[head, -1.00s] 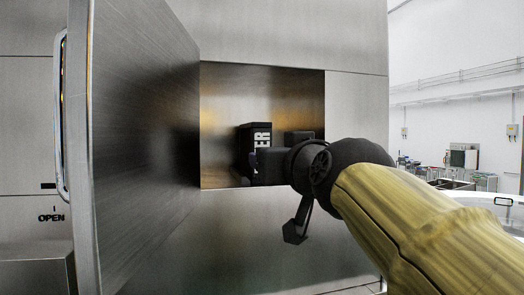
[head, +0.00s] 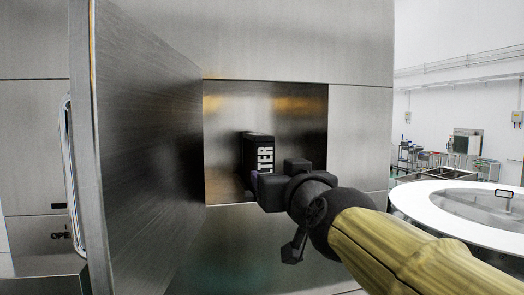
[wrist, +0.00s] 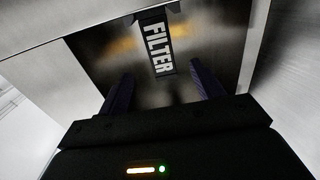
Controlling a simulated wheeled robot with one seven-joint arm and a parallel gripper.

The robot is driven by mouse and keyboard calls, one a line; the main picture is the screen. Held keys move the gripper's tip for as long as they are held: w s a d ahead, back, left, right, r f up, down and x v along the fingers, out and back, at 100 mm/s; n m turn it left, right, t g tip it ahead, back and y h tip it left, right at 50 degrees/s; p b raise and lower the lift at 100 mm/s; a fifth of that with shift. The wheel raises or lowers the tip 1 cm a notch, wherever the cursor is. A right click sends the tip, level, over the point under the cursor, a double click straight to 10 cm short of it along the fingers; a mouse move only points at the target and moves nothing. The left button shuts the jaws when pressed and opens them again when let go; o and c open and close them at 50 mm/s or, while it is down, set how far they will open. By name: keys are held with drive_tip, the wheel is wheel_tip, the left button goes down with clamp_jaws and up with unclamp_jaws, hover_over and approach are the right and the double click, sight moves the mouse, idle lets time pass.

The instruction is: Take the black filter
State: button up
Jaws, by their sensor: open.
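The black filter (head: 257,158), a box with white "FILTER" lettering on its front edge, stands upright in the metal compartment (head: 300,115) behind the open door. It also shows in the wrist view (wrist: 157,45), at the top middle. My gripper (head: 252,186) is at the compartment's front, just before the lower part of the filter. In the wrist view my gripper (wrist: 158,85) has its two dark fingers spread apart, with the filter beyond them, roughly in line with the gap. Nothing is between the fingers. The filter's back is hidden.
The open metal door (head: 145,130) with its long handle (head: 72,175) stands to the left of the compartment. The compartment's side walls and lower edge lie close around my gripper. A round white-rimmed unit (head: 420,205) is at the right.

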sight(265, 168)
drive_tip(key=shift+w+a+r+p, duration=0.1)
drive_tip(key=shift+w+a+p, duration=0.05)
drive_tip(key=shift+p, duration=1.1)
drive_tip(key=x, duration=0.6)
drive_tip(key=p+x, duration=0.1)
drive_tip(key=x, duration=0.3)
drive_tip(key=shift+f, duration=0.35)
drive_tip(key=shift+r, duration=0.1)
drive_tip(key=shift+p+x, duration=0.75)
drive_tip(key=shift+x, duration=1.8)
drive_tip(key=shift+r, duration=0.1)
